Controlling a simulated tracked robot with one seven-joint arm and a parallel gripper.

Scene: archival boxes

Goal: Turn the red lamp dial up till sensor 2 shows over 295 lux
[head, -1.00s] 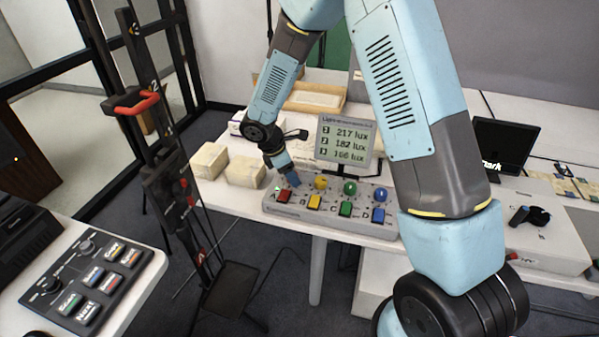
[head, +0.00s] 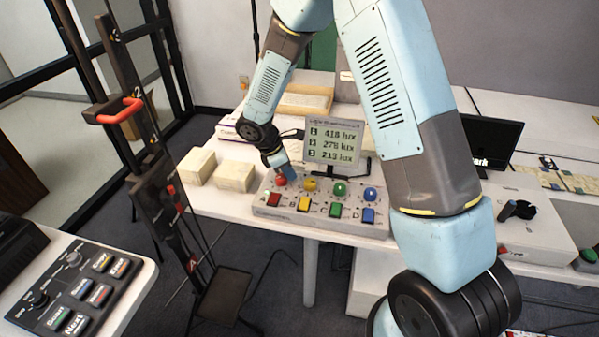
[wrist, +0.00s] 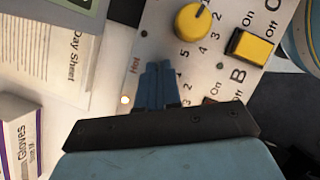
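The grey panel (head: 330,226) has a row of dials above coloured switches. The red dial (head: 281,181) is at its left end, above the red switch (head: 273,199). My gripper (head: 284,171) is at the red dial, its fingertips appearing to touch it. In the wrist view my gripper's blue fingers (wrist: 161,82) are close together over the panel, and the red dial is hidden beneath them. The display (head: 335,142) behind the panel reads 418 lux for sensor 1, 278 lux for sensor 2 and about 213 lux for sensor 3.
The yellow dial (head: 310,185) is just right of the red one; it also shows in the wrist view (wrist: 193,22). Green (head: 340,189) and blue (head: 370,194) dials follow. Pale boxes (head: 235,175) stand left of the panel. A stand with a red handle (head: 120,110) is farther left.

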